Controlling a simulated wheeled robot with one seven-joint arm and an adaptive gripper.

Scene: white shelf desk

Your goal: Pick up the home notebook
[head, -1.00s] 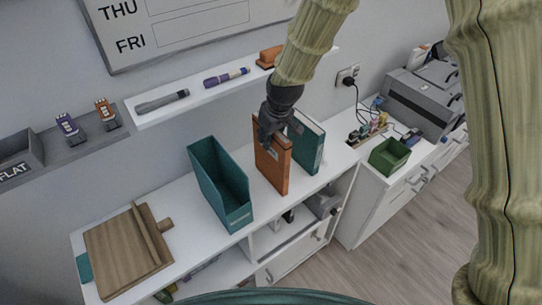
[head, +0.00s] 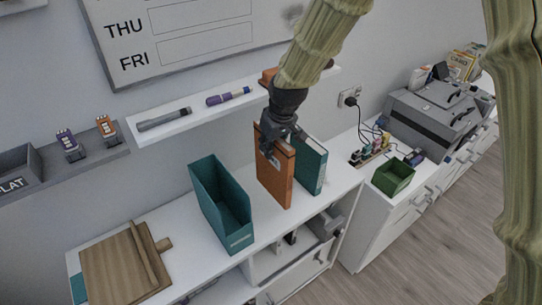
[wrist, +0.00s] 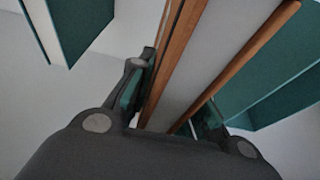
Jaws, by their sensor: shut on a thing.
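An orange-brown notebook (head: 275,181) stands upright on the white shelf desk in the head view. A teal notebook (head: 313,165) stands just right of it. I cannot read which one is the home notebook. My gripper (head: 274,146) is at the top of the orange-brown notebook, shut on it. In the wrist view the two fingers (wrist: 172,115) sit on either side of the orange-brown notebook (wrist: 215,62), whose pale pages show between its covers. The teal notebook (wrist: 285,75) is close beside the right finger. I cannot tell whether the notebook touches the desk.
An open teal file box (head: 221,205) stands left of the notebook. A wooden board (head: 127,265) lies at the desk's left end. A wall shelf (head: 190,115) with markers is behind. A green bin (head: 393,177) and a printer (head: 435,112) are at right.

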